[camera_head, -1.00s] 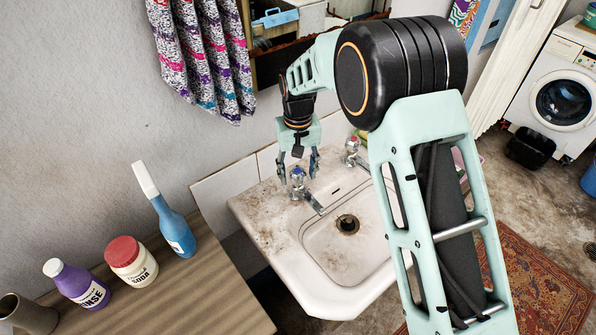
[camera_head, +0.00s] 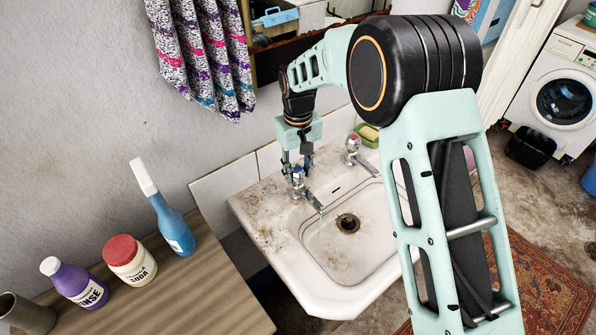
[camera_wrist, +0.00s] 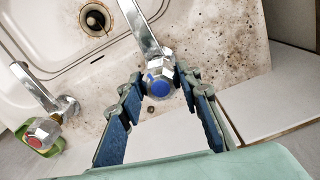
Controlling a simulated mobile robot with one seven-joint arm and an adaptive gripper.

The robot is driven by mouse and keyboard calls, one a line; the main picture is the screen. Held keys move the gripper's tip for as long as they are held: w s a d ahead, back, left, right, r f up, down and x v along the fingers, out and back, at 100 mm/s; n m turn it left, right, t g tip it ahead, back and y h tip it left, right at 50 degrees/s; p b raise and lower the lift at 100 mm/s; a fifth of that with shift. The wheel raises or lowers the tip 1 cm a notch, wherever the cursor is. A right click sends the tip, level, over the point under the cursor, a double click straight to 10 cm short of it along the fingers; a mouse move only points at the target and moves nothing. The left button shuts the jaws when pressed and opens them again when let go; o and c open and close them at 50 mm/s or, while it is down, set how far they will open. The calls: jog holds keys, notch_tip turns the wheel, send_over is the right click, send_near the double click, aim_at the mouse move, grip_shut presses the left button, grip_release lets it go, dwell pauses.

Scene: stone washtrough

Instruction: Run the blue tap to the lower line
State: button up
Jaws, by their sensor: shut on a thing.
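The blue tap (camera_head: 298,181) stands on the left back corner of the stone basin (camera_head: 262,222), its spout pointing over the bowl. Its blue-capped knob also shows in the wrist view (camera_wrist: 159,79). My gripper (camera_head: 299,172) is above the tap, pointing down, with its fingers shut on the knob from both sides. In the wrist view my gripper (camera_wrist: 160,86) has one finger on each side of the knob. A thin pale streak, seemingly water, shows below the spout. Faint lines run around the bowl wall; I cannot tell a water level. The drain (camera_head: 348,223) is visible.
A red-capped tap (camera_head: 352,149) stands to the right at the back, near a green soap dish (camera_head: 368,134). The wall is close behind.

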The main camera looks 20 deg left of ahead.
jog(key=shift+n+b, duration=0.3)
jog(key=shift+n, duration=1.7)
jog(key=o, duration=1.2)
jog(key=shift+c, duration=0.2)
jog(key=shift+r, duration=0.1)
notch_tip(320, 180, up, 12)
